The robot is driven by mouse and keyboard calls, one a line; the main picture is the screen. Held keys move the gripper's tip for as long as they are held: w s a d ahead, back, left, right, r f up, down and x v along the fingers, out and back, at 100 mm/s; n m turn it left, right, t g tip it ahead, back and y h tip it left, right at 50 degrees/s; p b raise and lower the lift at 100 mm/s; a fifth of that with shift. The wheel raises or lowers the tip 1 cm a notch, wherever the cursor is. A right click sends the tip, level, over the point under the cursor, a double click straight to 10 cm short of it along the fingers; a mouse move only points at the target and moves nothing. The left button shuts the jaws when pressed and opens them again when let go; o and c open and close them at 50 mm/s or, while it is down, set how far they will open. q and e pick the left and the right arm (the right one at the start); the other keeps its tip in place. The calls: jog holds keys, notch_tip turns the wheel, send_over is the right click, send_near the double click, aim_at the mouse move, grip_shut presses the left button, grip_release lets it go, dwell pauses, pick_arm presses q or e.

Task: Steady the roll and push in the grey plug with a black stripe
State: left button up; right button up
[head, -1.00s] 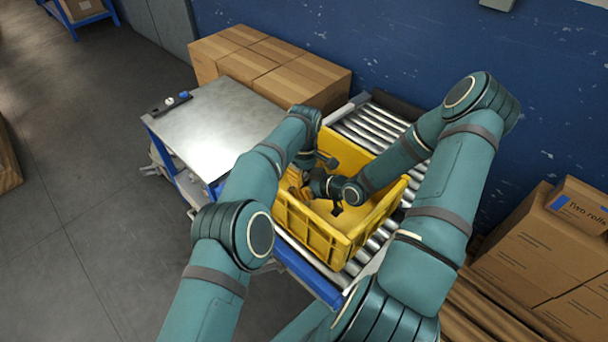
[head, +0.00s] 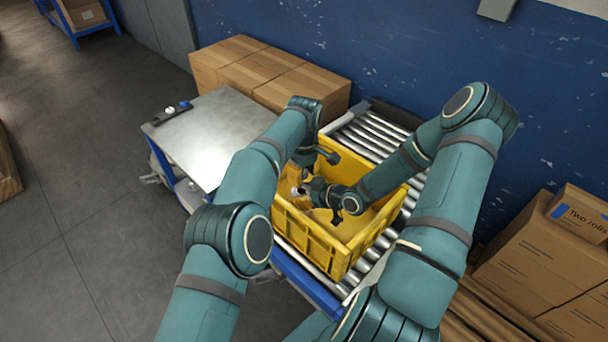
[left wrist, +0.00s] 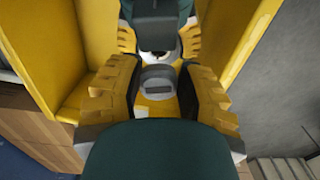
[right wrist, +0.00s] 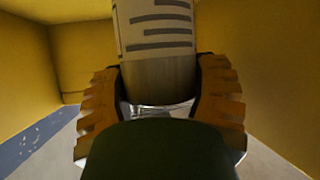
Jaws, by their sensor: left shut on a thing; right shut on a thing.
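The roll (right wrist: 156,30) has a pale printed label with grey bars and a plain band below it. My right gripper (right wrist: 160,95) is shut on it inside the yellow crate (head: 318,240). A round grey plug (left wrist: 158,76) with a dark mark across it shows between the fingers of my left gripper (left wrist: 158,92), which is shut on it. My right gripper (left wrist: 158,42) is just beyond it in the left wrist view. How deep the plug sits is hidden. In the head view both grippers meet in the crate's far left part, and the arms hide most of the roll.
The crate stands on a roller conveyor (head: 372,135), its walls close around both grippers. A metal-topped table (head: 210,135) is to the left. Cardboard boxes (head: 270,75) stand behind, and more boxes (head: 545,250) at right. The crate's near right part looks clear.

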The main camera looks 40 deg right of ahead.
jog(key=o, duration=1.4)
jog(key=shift+s, duration=0.1)
jog(key=v, duration=0.7)
jog(key=shift+s+d+r, duration=0.1)
jog(key=shift+s, duration=0.05)
